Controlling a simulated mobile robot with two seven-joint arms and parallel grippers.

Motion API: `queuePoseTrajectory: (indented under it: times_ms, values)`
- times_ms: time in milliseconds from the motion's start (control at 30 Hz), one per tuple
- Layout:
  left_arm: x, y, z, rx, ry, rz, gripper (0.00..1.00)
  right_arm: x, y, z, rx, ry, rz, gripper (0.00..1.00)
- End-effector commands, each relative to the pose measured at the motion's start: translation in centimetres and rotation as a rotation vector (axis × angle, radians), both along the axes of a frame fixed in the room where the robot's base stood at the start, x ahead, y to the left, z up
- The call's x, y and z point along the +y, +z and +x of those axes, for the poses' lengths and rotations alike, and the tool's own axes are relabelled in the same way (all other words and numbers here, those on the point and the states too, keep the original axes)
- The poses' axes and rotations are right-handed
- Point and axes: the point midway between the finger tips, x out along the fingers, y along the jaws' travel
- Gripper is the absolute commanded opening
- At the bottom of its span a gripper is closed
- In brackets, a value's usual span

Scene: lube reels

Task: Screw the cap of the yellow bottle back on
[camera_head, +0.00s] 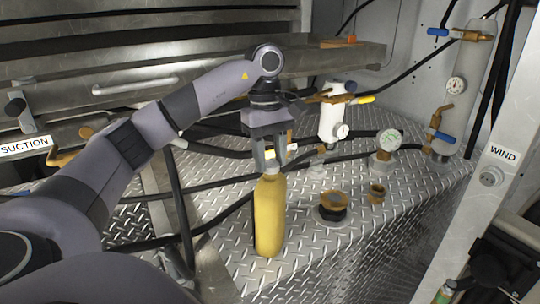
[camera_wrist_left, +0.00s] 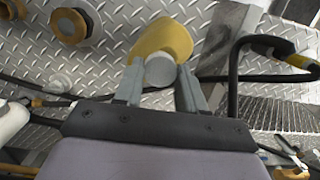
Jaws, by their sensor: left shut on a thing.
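The yellow bottle (camera_head: 269,218) stands upright on the diamond-plate surface in the head view. It also shows from above in the left wrist view (camera_wrist_left: 163,38). A pale grey-white cap (camera_wrist_left: 160,69) sits at the bottle's top between my left fingers; its top also shows in the head view (camera_head: 271,167). My left gripper (camera_head: 269,160) points down from above and is shut on the cap. I cannot tell how far the cap is threaded on the neck. My right gripper is not in either view.
A black and brass fitting (camera_head: 332,207) and a small brass fitting (camera_head: 376,193) stand right of the bottle. Black hoses (camera_head: 225,186) cross the plate. Bare plate lies in front right (camera_head: 350,260).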

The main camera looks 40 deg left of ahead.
Motion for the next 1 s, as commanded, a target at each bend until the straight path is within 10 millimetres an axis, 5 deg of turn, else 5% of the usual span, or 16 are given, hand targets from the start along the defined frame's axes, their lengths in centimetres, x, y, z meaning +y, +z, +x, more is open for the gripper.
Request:
queuePoseTrajectory:
  times_ms: [333,767,1000]
  values:
    - [-0.09,0.00,0.14,-0.001,-0.350,0.000,0.12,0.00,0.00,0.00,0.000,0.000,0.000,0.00]
    - [-0.07,-0.04,0.15,-0.001,-0.417,0.000,0.12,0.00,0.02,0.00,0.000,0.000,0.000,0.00]
    - [-0.14,-0.03,0.21,-0.001,-0.627,0.001,0.12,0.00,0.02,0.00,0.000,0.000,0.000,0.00]
